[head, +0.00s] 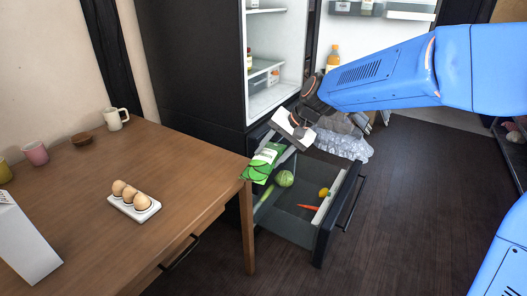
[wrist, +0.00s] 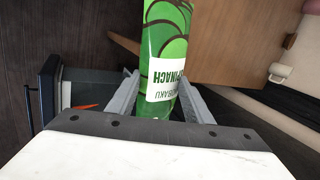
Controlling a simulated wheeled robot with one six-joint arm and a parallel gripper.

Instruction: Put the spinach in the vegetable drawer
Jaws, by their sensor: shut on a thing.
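The spinach (head: 263,161) is a green bag with a white label. It hangs in my gripper (head: 283,159) above the left part of the open drawer, close to the table's corner. In the wrist view the spinach (wrist: 165,55) sits between the two grey fingers of my gripper (wrist: 160,95), which are shut on it. The vegetable drawer (head: 290,228) is pulled out below the open fridge. It holds a green round vegetable (head: 285,178), a carrot (head: 308,207) and a yellow item (head: 323,192).
The wooden table (head: 190,165) fills the left, with an egg tray (head: 133,208), a mug (head: 115,118) and cups on it. The open fridge (head: 268,60) stands behind the drawer. A pack of clear bottles (head: 345,145) is behind the drawer on the right. Dark floor is free at right.

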